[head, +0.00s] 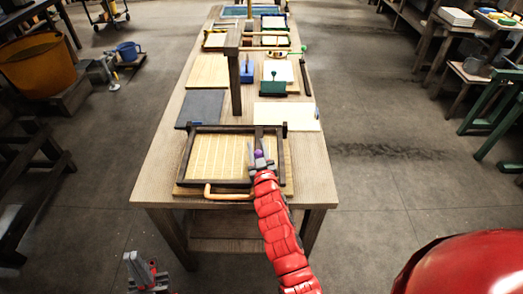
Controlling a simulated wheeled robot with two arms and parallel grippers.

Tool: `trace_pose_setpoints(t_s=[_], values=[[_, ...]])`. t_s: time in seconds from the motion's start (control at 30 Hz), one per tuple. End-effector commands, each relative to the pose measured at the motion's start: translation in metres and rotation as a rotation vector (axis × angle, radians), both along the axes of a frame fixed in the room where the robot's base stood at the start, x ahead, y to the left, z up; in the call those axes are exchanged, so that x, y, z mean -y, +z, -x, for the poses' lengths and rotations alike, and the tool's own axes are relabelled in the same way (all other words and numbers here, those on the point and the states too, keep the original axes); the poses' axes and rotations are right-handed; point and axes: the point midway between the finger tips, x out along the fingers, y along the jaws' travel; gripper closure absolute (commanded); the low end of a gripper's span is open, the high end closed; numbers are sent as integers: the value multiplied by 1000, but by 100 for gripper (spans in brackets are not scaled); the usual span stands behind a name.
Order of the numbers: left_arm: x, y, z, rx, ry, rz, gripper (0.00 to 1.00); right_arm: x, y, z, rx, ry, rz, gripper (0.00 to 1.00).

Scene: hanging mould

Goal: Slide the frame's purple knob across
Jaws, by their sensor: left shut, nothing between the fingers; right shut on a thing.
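The dark wooden frame (187,155) lies on a board at the near end of the long table, with a pale gridded panel (218,156) inside it. The purple knob (258,154) is towards the frame's right side. My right gripper (258,158) is at the knob, shut on it, its red arm reaching up from the bottom of the picture. The fingers partly hide the knob. My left gripper (140,268) is low at the bottom left, beside the table and away from the frame, shut and empty.
An orange curved handle (230,196) lies along the frame's front edge. Behind the frame are a dark grey sheet (200,108), a pale board (287,116) and a dark upright post (233,85). The table's right edge is clear beside the frame.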

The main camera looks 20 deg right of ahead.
Motion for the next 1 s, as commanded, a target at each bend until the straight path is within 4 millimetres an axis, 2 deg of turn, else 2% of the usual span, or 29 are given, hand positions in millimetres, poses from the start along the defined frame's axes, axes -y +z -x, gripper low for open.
trace_pose_setpoints(t_s=[0.07, 0.1, 0.23, 0.27, 0.53, 0.67, 0.77, 1.0], values=[[0, 0, 0, 0, 0, 0, 100, 0, -2, 1, -6, -1, 0, 100], [0, 0, 0, 0, 0, 0, 100, 1, -2, 1, -6, -1, 0, 57], [0, 0, 0, 0, 0, 0, 100, 1, -2, 0, -5, -1, 0, 34], [0, 1, 0, 0, 0, 0, 100, 0, -2, 0, -4, -1, 0, 31], [0, 0, 0, 0, 0, 0, 100, 1, -1, 1, -2, 0, 0, 31], [0, -1, 0, 0, 0, 0, 100, 0, -1, 7, -1, 0, 0, 31], [0, -5, 0, 0, 0, 0, 100, -2, -3, 20, -1, 1, 1, 31], [0, -17, 0, 0, 0, 0, 100, -7, -5, 71, -4, 2, 0, 31]])
